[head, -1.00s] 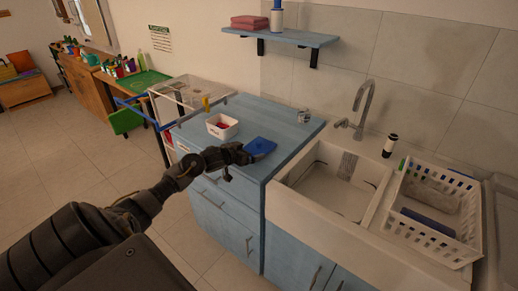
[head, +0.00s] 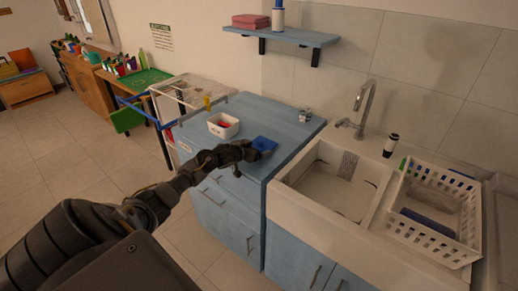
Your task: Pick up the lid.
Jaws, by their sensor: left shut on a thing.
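A blue lid (head: 264,144) is over the blue countertop, near its front edge. My left gripper (head: 253,151) reaches in from the left and is shut on the lid's near side. I cannot tell whether the lid touches the counter or is just above it. My right gripper is not in view.
A white container with red contents (head: 223,125) stands on the blue counter (head: 262,112), left of the lid. A small metallic item (head: 305,115) is at the back right. The white sink (head: 330,180) and a white basket (head: 437,205) lie to the right.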

